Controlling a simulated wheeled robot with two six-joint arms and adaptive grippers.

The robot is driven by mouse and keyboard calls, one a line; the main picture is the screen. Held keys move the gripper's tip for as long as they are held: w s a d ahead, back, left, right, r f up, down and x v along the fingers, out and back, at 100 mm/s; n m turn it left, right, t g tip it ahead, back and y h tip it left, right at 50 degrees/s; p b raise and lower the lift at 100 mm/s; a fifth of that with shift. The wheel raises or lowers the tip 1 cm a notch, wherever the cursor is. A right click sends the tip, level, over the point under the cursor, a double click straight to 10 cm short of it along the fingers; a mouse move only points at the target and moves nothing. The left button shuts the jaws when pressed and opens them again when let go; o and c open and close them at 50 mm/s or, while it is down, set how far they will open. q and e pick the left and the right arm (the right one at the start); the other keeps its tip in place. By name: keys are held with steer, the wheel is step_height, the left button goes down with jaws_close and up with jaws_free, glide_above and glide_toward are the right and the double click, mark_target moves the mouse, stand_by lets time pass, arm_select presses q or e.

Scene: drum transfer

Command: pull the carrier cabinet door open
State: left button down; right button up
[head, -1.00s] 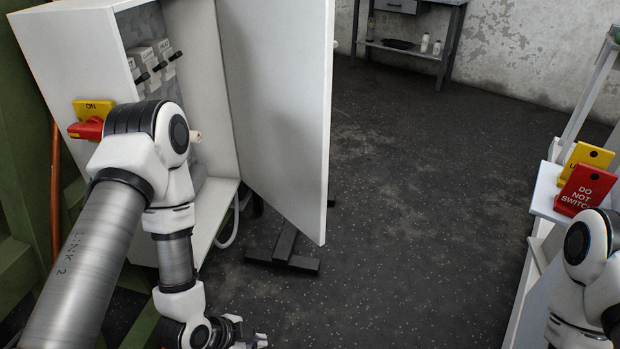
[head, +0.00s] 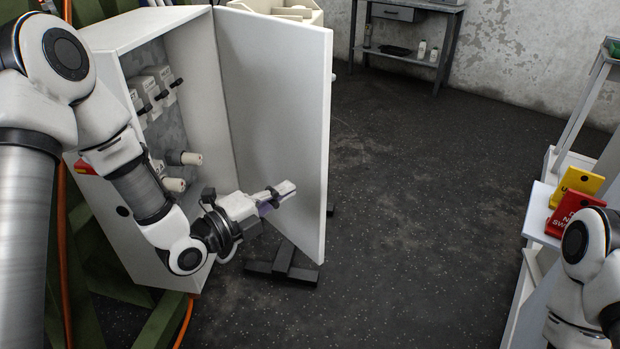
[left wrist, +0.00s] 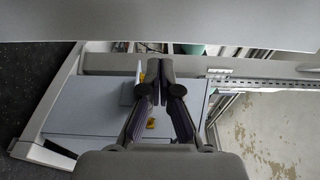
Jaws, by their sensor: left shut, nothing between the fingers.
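The carrier cabinet (head: 150,35) stands at the left of the head view, with its inside showing. Its white door (head: 283,110) stands swung wide open on the cabinet's right side. My left gripper (head: 285,190) is shut and empty, in front of the lower part of the door's inner face; I cannot tell whether it touches the door. The left wrist view shows its two fingers (left wrist: 160,75) together at the tips. My right gripper is out of view; only part of my right arm shows at the lower right.
Inside the cabinet are switches (head: 158,92) and round cream-coloured knobs (head: 190,158). Dark floor feet (head: 283,268) lie below the door. A white shelf with yellow (head: 578,183) and red (head: 568,212) tags stands at the right. The middle floor is clear.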

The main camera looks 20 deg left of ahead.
mark_target(320, 171)
arm_select(q)
steer(key=x, duration=0.7)
steer(key=shift+w, duration=0.1)
steer(key=shift+d, duration=0.1)
